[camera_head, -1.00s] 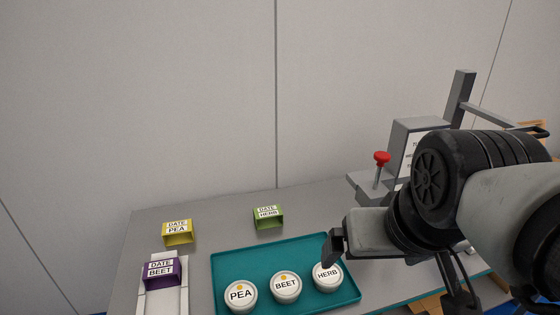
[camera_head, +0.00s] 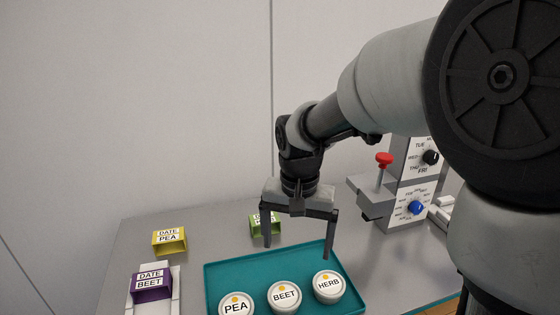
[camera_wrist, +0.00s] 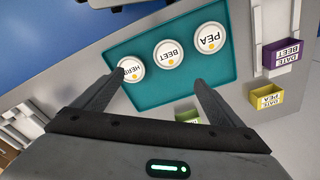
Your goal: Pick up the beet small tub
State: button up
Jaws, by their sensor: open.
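The beet small tub (camera_head: 285,297) is a round white tub with a lid marked BEET and an orange dot. It stands in the middle of a row on the teal tray (camera_head: 225,273), between the PEA tub (camera_head: 236,305) and the HERB tub (camera_head: 328,286). In the wrist view the BEET tub (camera_wrist: 169,54) lies ahead of the fingers, upside down in the picture. My gripper (camera_head: 298,252) is open and empty, pointing down above the back part of the tray, behind the beet and herb tubs. Its fingers appear apart from all tubs.
A purple DATE BEET carrier (camera_head: 151,284) sits on a pale stand at left. A yellow DATE PEA carrier (camera_head: 169,241) is behind it. A green carrier (camera_head: 257,225) stands behind the tray, partly hidden by my gripper. A dial device with a red knob (camera_head: 384,159) stands at right.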

notch_tip(320, 180, down, 5)
jog(key=w+a, duration=0.2)
send_over(284, 295)
jog(key=shift+m+g, duration=0.3)
jog(key=shift+g, duration=0.1)
notch_tip(284, 295, down, 10)
jog(key=shift+w+d+f+b, duration=0.1)
jog(key=shift+f+b, duration=0.15)
jog(key=shift+b, duration=0.2)
jog(key=shift+f, duration=3.05)
jog(key=c, duration=1.3)
